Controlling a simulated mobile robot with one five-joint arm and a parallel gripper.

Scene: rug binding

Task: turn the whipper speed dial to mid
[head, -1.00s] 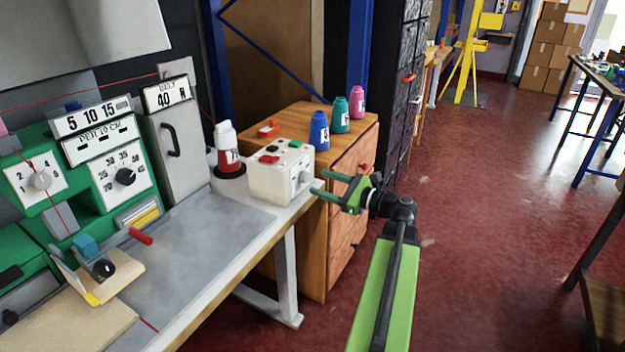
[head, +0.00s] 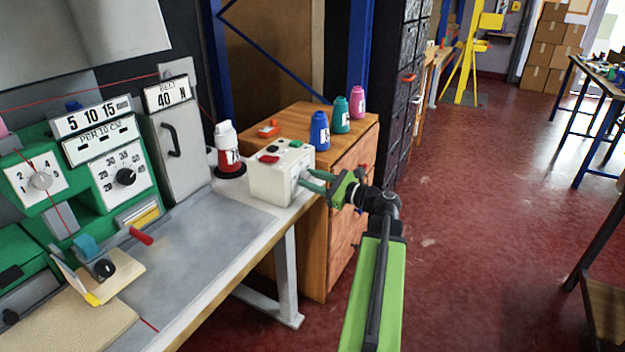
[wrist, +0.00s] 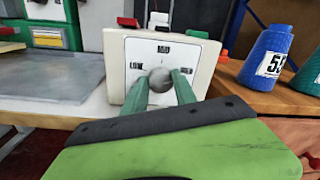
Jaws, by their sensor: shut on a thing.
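The whipper speed dial is a round grey knob (wrist: 159,79) on the white front plate of a cream control box (head: 272,182). In the wrist view the plate reads LOW at the left and MID at the top; a label at the right is partly hidden by a finger. My gripper (head: 308,180) reaches the box from the right in the head view. Its two green fingers are shut on the knob, one on each side. I cannot tell which mark the knob points to. In the head view the fingers largely cover the dial.
The box stands at the bench (head: 215,225) end, with red and green buttons on top. A red-and-white bottle (head: 228,150) stands left of it. A wooden cabinet (head: 345,205) behind carries blue (head: 319,132), teal (head: 340,116) and pink (head: 357,102) cones. Open red floor lies to the right.

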